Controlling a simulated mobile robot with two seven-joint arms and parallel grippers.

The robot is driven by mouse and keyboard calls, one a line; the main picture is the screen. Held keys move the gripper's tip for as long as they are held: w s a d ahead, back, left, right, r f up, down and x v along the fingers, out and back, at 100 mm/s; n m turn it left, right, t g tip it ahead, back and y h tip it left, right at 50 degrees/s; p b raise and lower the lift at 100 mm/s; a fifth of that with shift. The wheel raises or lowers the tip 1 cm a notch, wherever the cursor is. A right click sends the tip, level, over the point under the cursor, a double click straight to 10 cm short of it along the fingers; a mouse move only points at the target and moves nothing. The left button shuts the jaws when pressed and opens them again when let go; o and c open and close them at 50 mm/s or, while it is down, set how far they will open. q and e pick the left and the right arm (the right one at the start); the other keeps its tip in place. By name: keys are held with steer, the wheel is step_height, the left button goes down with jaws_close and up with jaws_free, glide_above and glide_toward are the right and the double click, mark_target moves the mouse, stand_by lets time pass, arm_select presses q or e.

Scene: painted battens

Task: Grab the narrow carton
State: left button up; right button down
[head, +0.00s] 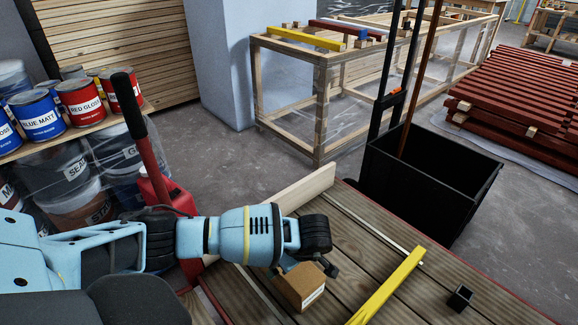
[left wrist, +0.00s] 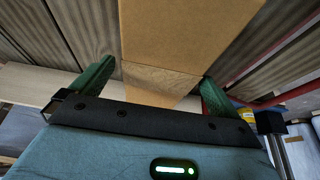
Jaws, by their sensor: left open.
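A brown cardboard carton (head: 303,287) stands on the plank-topped bench, partly hidden under my left gripper (head: 305,265) in the head view. In the left wrist view the carton (left wrist: 185,35) runs up the middle of the picture. The left gripper's green fingers (left wrist: 155,82) are open, one on each side of the carton. A gap shows at the left finger; the right finger is very close to the carton's side, and I cannot tell if it touches. My right gripper is not in view.
The bench (head: 345,232) also bears a yellow batten (head: 388,287) and a small black square cup (head: 460,297) right of the carton. A black bin (head: 430,180) stands beyond. Paint cans (head: 80,100) stand at left.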

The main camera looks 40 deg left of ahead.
arm_select(q)
steer(key=shift+x, duration=0.95)
steer(key=shift+f+b, duration=0.3)
steer(key=shift+b, duration=0.05)
steer(key=shift+a, duration=0.1)
steer(key=shift+c, duration=0.3)
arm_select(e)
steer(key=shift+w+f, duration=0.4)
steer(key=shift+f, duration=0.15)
arm_select(q)
steer(key=c, duration=0.7)
steer(key=shift+r, duration=0.1)
steer(key=c, duration=0.7)
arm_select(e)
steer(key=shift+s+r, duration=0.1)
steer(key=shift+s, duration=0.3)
